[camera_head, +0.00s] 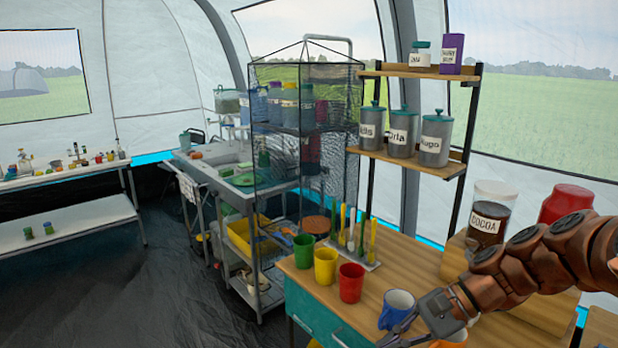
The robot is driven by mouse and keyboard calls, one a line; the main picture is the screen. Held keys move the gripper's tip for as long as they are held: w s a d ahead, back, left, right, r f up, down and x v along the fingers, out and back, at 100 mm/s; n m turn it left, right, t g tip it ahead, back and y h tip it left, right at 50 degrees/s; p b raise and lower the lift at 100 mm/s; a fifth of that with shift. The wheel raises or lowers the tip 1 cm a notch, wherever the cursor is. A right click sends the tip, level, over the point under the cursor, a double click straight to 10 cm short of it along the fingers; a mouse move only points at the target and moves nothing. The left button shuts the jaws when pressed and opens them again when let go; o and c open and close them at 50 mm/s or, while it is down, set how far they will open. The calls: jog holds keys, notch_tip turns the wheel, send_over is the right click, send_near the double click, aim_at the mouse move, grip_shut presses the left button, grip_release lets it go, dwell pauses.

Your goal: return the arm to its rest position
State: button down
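My arm (535,262) reaches in from the right edge, low over the wooden counter. My gripper (402,332) is at its left end, near the bottom edge of the picture. Its fingers are beside and partly in front of a blue mug (397,306) with a pale inside. The fingers look spread, with nothing clearly between them. I cannot tell whether they touch the mug.
Green (304,250), yellow (326,266) and red (351,282) cups line the counter (400,262). A shelf with canisters (436,138) rises at the back. The floor (130,300) at left is clear.

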jog(key=s+a+n+g+h+p, duration=0.25)
jog(key=s+n+h, duration=0.25)
jog(key=s, duration=0.7)
jog(key=s+d+n+t+h+p, duration=0.1)
jog(key=s+d+n+h, duration=0.4)
jog(key=s, duration=0.5)
jog(key=shift+d+f+h+p, duration=0.3)
jog(key=shift+d+p, duration=0.25)
jog(key=shift+d, duration=0.2)
